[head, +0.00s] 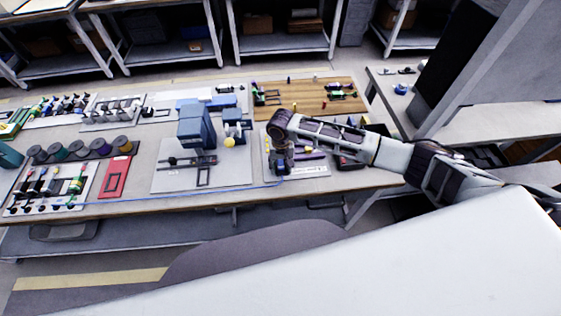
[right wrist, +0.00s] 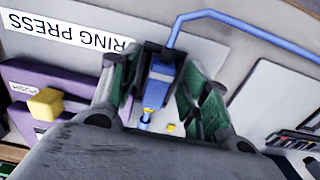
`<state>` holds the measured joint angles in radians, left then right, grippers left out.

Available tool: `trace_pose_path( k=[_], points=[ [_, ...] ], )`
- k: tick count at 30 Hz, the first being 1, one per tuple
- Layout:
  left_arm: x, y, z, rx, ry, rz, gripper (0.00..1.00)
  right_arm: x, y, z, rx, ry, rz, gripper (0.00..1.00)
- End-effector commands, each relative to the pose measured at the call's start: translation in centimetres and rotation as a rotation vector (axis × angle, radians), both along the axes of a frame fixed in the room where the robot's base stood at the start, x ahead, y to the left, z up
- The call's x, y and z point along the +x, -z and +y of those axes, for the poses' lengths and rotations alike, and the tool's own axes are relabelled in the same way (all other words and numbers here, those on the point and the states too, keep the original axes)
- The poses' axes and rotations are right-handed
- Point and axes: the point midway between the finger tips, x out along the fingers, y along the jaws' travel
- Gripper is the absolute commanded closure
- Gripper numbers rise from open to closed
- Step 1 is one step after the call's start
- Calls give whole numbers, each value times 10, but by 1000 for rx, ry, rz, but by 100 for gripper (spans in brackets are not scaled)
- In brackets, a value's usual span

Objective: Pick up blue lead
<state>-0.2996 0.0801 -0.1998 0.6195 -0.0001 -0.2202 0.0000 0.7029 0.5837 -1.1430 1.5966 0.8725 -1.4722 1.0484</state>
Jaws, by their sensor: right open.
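The blue lead shows in the right wrist view as a blue connector (right wrist: 161,70) with a blue cable (right wrist: 215,17) that runs off to the upper right. In the head view its thin blue cable (head: 230,188) lies along the front of the table and ends under my right gripper. My right gripper (head: 283,170) points down over the grey plate. In the right wrist view its green-padded fingers (right wrist: 152,90) are open, one on each side of the connector. I cannot tell whether either finger touches it. My left gripper is not in view.
A purple block with a yellow button (right wrist: 46,104) stands beside the gripper, near the "RING PRESS" label (right wrist: 70,30). A blue machine (head: 196,128) stands on the plate to the left. A red tray (head: 115,177) and several spools lie further left.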

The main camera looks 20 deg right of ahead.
Motion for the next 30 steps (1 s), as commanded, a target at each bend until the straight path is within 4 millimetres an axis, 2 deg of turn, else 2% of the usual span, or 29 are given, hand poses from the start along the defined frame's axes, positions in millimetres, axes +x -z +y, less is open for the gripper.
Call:
trace_pose_path(
  k=[10, 21, 30],
  points=[
    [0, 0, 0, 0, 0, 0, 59, 0, 0, 0, 0, 0, 0, 54],
    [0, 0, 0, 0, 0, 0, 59, 0, 0, 0, -1, 0, 0, 100],
    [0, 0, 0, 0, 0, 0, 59, 0, -2, 0, 0, 0, 0, 100]
  ],
)
